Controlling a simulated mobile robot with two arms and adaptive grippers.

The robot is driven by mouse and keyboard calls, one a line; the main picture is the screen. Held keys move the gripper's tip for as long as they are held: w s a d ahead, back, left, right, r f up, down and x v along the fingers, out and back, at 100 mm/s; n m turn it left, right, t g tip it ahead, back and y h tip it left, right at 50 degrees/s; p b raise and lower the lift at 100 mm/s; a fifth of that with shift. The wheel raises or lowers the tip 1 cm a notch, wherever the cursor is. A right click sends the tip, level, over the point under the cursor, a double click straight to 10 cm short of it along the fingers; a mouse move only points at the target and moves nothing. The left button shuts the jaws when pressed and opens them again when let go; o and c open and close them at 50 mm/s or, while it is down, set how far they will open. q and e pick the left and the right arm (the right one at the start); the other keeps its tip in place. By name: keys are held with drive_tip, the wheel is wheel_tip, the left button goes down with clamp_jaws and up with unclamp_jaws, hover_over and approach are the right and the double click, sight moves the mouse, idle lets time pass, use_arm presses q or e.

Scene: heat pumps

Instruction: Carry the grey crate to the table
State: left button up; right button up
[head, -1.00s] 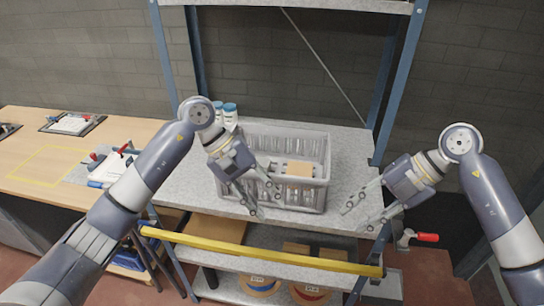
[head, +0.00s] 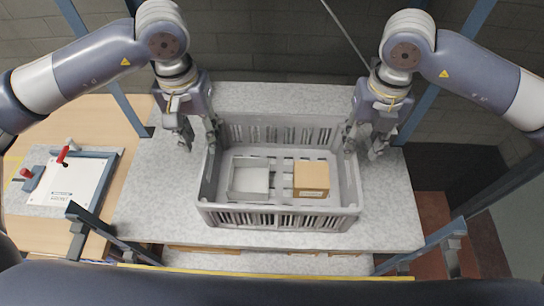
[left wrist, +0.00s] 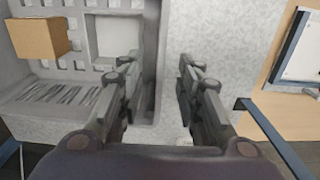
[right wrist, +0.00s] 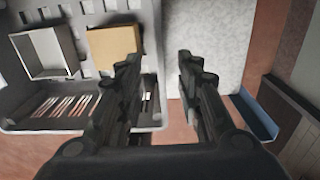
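The grey crate (head: 280,217) stands on the speckled grey shelf in the middle of the head view. It holds a brown box (head: 311,178) and an open whitish box (head: 249,181). My left gripper (head: 200,142) is at the crate's left side wall and my right gripper (head: 363,145) at its right side wall. Both are open, with one finger inside the crate and one outside. In the left wrist view (left wrist: 160,78) and the right wrist view (right wrist: 160,72), the fingers are apart with a side wall between them. The wooden table (head: 108,110) is at the left.
The grey shelf (head: 145,215) has bare room on both sides of the crate. Blue rack posts (head: 128,108) stand around it. A white board (head: 72,190) and a red-handled clamp (head: 66,153) are on the table. A yellow bar (head: 270,272) runs along the front below.

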sight(210, 167)
use_arm(q)
drive_tip(key=shift+w+a, duration=0.1)
drive_tip(key=shift+a, duration=0.05)
use_arm(e)
drive_tip(key=shift+w, duration=0.1)
